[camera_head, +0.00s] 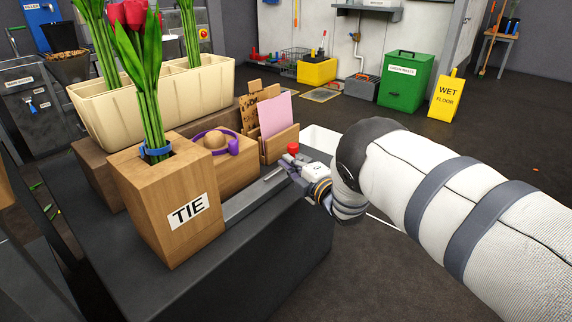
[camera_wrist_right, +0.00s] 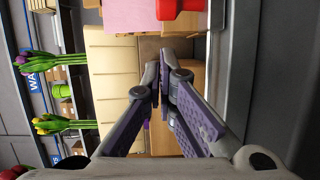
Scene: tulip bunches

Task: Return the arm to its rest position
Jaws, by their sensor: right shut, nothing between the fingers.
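My right arm comes in from the right in the head view, and its gripper (camera_head: 290,163) is over the far right part of the dark bench (camera_head: 262,268), beside a small red object (camera_head: 293,148). In the right wrist view the purple-padded fingers (camera_wrist_right: 160,78) are together at the tips with nothing between them. The red object (camera_wrist_right: 181,9) shows there too, at the top. A wooden TIE block (camera_head: 168,222) stands left of the gripper, holding upright red tulips (camera_head: 133,14) with a blue band (camera_head: 157,152) around their stems. My left gripper is not in view.
Near the gripper are a wooden box with a purple item (camera_head: 234,146) and a holder with a pink card (camera_head: 275,115). A cream planter (camera_head: 155,105) stands behind the block. A green bin (camera_head: 405,82) and yellow wet-floor sign (camera_head: 447,98) stand farther back. Open floor lies right of the bench.

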